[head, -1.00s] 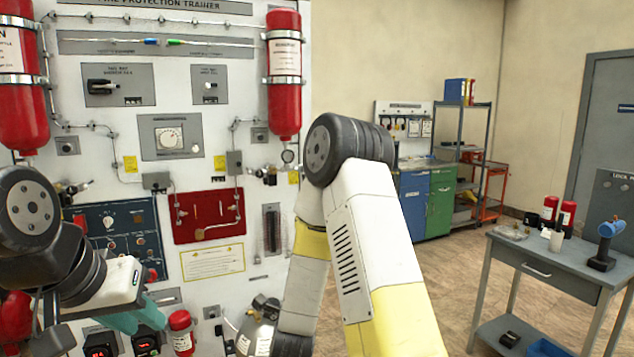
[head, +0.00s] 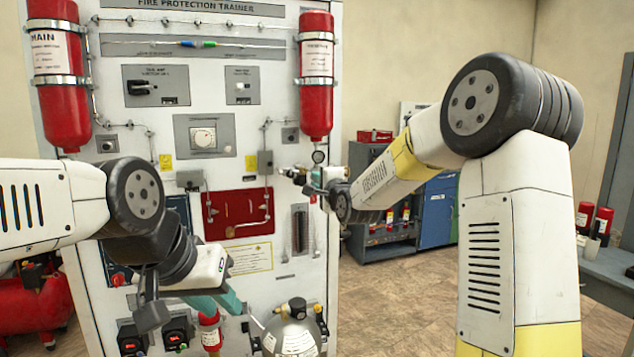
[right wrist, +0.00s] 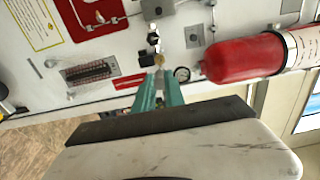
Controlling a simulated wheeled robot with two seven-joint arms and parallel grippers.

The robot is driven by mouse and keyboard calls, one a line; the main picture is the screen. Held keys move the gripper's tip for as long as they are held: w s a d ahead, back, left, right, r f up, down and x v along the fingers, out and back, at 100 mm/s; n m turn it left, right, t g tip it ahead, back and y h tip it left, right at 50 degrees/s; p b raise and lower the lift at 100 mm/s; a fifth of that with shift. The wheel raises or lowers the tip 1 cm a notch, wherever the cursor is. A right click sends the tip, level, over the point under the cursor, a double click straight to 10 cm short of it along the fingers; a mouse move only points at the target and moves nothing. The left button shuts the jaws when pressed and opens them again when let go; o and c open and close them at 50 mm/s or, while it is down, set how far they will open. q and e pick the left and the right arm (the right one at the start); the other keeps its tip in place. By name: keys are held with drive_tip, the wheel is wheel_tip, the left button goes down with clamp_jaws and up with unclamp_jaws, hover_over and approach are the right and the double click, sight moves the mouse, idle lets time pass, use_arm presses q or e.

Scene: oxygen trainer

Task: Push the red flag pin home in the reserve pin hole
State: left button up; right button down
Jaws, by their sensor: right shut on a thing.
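My right gripper (head: 312,181) is at the right side of the trainer panel, below the red reserve bottle (head: 316,80). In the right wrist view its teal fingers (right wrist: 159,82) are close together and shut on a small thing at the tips. A red strip (right wrist: 128,82), which looks like the pin's flag, sticks out left of the fingers. The fingertips are at or just short of a brass fitting (right wrist: 153,60) on the panel. The pin shaft and hole are too small or hidden to tell. My left gripper (head: 230,298) hangs low before the panel; its finger gap is unclear.
A round gauge (right wrist: 182,74) sits close to the right fingers, and the reserve bottle (right wrist: 245,60) lies beyond it. A metal sphere tank (head: 292,335) stands below, near my left gripper. A workbench (head: 605,268) stands at the right.

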drive_tip(key=shift+s, duration=0.1)
drive_tip(key=shift+x, duration=2.9)
drive_tip(key=shift+x, duration=1.9)
drive_tip(key=c, duration=1.3)
unclamp_jaws()
drive_tip(key=shift+d, duration=0.1)
